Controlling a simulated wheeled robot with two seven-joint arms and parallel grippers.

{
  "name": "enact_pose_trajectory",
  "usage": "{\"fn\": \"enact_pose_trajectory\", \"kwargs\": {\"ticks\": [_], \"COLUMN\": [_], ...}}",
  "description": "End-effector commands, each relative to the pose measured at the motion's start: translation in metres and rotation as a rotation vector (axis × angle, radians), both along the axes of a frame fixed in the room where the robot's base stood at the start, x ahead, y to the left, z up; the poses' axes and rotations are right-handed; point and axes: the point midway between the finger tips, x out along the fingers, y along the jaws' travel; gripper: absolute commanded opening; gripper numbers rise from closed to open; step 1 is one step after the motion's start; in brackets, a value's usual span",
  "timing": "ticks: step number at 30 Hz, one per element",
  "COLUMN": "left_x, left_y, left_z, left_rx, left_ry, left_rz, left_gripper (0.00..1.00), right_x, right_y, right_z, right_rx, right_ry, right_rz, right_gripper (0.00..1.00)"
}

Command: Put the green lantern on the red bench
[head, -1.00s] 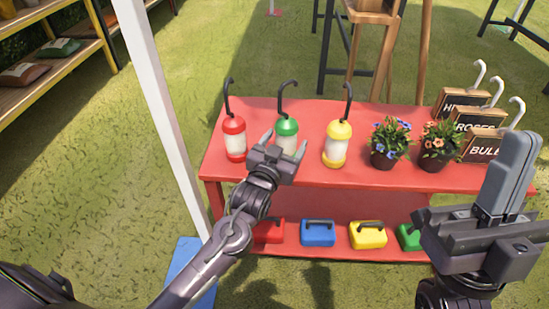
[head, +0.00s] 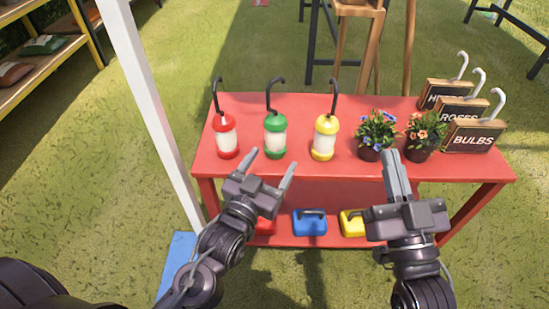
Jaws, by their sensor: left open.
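The green lantern (head: 275,136), with a white middle and a tall dark hook, stands upright on the top of the red bench (head: 375,102), between the red lantern (head: 226,137) and the yellow lantern (head: 324,139). My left gripper (head: 269,164) is open and empty, at the bench's front edge just in front of the green lantern. It covers none of the lantern's body. My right gripper (head: 394,158) points at the bench in front of the flower pots; it is seen edge-on, so its opening does not show.
Two flower pots (head: 376,135) and several hooked signs (head: 472,136) fill the right of the bench top. Coloured boxes, including a blue one (head: 310,222), sit on the lower shelf. A white post (head: 150,110) rises left of the bench.

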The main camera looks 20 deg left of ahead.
Motion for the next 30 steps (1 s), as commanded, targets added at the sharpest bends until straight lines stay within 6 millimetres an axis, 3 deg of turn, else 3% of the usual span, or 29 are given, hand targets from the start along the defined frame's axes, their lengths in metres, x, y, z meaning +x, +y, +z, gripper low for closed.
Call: {"fn": "enact_pose_trajectory", "kwargs": {"ticks": [1, 3, 6, 9, 30], "left_x": [-0.006, -0.018, -0.035, -0.046, -0.048], "left_y": [-0.018, -0.042, -0.065, -0.077, -0.078], "left_z": [0.027, 0.062, 0.102, 0.122, 0.124], "left_rx": [-0.039, -0.082, -0.124, -0.144, -0.147], "left_ry": [-0.061, -0.145, -0.241, -0.293, -0.299], "left_rz": [-0.059, -0.146, -0.243, -0.295, -0.304], "left_gripper": [0.72, 0.72, 0.72, 0.72, 0.72], "right_x": [0.000, 0.000, 0.000, 0.000, 0.000], "right_y": [0.000, 0.000, 0.000, 0.000, 0.000], "right_z": [0.000, 0.000, 0.000, 0.000, 0.000], "right_rx": [0.000, 0.000, 0.000, 0.000, 0.002], "right_ry": [0.001, 0.001, 0.000, -0.001, -0.001], "right_rz": [0.000, 0.000, 0.000, 0.000, 0.000], "right_gripper": [0.00, 0.00, 0.00, 0.00, 0.00]}}
